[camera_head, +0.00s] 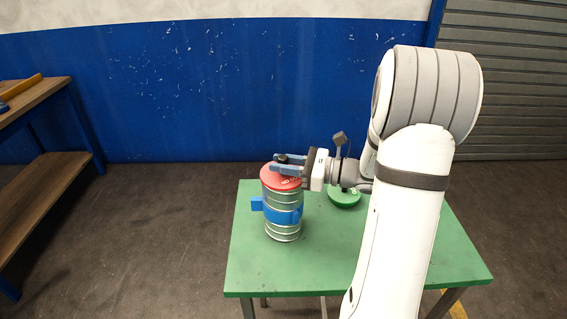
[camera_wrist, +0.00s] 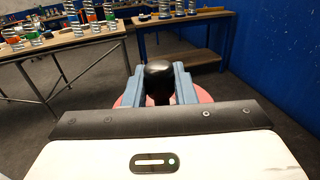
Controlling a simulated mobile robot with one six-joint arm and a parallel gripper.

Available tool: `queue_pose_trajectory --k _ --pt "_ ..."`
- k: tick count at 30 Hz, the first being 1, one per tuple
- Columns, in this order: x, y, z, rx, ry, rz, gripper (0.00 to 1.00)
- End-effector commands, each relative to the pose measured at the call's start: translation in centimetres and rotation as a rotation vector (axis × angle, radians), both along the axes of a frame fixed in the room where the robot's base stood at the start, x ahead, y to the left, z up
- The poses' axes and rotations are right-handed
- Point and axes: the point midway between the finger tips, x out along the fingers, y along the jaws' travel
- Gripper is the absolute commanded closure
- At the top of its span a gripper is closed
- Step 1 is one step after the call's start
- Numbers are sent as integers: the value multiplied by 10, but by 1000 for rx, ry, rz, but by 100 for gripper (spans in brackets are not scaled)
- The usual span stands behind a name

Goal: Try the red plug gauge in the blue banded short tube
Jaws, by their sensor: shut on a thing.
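The blue banded short tube (camera_head: 282,228) stands upright on the green table, a ribbed metal cylinder with a blue band and side tabs. The red plug gauge (camera_head: 275,181) is a red disc at the tube's top; whether it sits inside the mouth or just on the rim I cannot tell. My gripper (camera_head: 284,162) reaches in from the right and is shut on the gauge's black knob. In the wrist view the black knob (camera_wrist: 159,80) is between the two blue-grey fingers, with the red disc (camera_wrist: 203,96) partly showing below. The tube is hidden there.
A green plug gauge (camera_head: 345,198) lies on the green table (camera_head: 390,246) behind my arm. The table's front right is clear. A wooden bench (camera_head: 30,97) stands at left. The wrist view shows tables with several banded tubes (camera_wrist: 90,12).

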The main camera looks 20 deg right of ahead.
Motion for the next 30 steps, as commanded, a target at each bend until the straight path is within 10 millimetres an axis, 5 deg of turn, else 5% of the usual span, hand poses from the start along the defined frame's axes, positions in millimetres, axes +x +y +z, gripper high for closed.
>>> queue_pose_trajectory --k 6,7,16,24,30 --pt "0 0 0 0 -1 0 100" --pt "0 0 0 0 -1 0 75" --pt "0 -1 0 -1 -1 -1 50" --pt "-1 -3 -1 0 0 -2 50" --pt "-14 -26 -2 -1 -1 -7 50"
